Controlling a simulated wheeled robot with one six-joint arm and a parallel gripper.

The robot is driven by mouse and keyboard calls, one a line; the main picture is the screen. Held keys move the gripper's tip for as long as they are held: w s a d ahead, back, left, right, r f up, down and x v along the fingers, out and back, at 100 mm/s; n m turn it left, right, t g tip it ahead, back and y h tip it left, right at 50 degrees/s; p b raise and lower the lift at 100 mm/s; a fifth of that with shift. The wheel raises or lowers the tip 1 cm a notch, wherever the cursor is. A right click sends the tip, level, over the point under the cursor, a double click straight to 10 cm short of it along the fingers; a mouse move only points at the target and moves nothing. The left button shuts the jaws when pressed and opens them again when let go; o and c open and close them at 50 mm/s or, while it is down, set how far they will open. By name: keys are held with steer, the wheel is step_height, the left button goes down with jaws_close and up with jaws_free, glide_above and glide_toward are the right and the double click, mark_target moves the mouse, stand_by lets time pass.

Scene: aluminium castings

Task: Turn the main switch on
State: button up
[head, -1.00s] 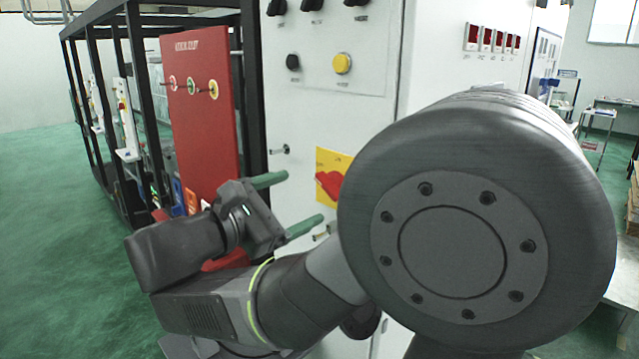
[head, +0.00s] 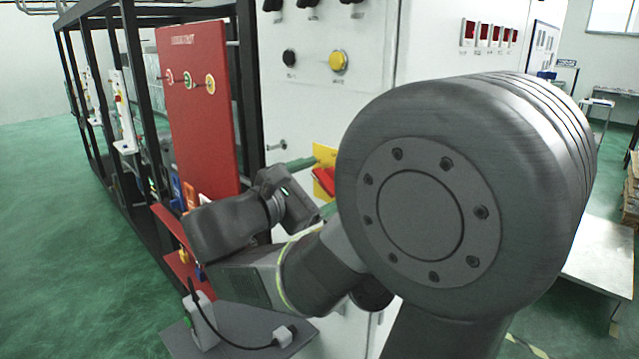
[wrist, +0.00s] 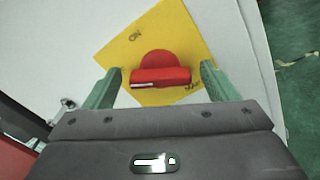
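The main switch is a red rotary handle (wrist: 160,78) on a yellow plate (wrist: 178,28) fixed to the white cabinet. In the wrist view the plate is tilted, and lettering like "ON" shows near its upper left. The red bar of the handle lies almost level across that picture. My gripper (wrist: 158,84) is open, with one green finger on each side of the handle and a gap at both ends. In the head view the handle (head: 323,181) is partly hidden behind my gripper (head: 318,184) and arm. I cannot tell whether the fingertips reach past the handle.
A red panel (head: 197,110) in a black frame stands to the left. A small grey shelf (head: 240,335) with a cabled device is below my arm. Green floor is free at left.

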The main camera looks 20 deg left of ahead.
steer(key=c, duration=0.9)
steer(key=shift+f+b, duration=0.1)
steer(key=shift+b, duration=0.25)
steer(key=shift+f+m+b, duration=0.2)
steer(key=shift+m+b, duration=0.7)
steer(key=shift+b, duration=0.35)
steer(key=m+b, duration=0.3)
steer(key=b, duration=0.2)
steer(key=shift+f+m, duration=0.15)
steer(key=shift+m, duration=0.15)
steer(key=m+b, duration=0.4)
steer(key=b, duration=0.2)
steer(key=shift+m+b, duration=1.2)
steer(key=shift+b, duration=0.2)
steer(key=shift+r, duration=0.25)
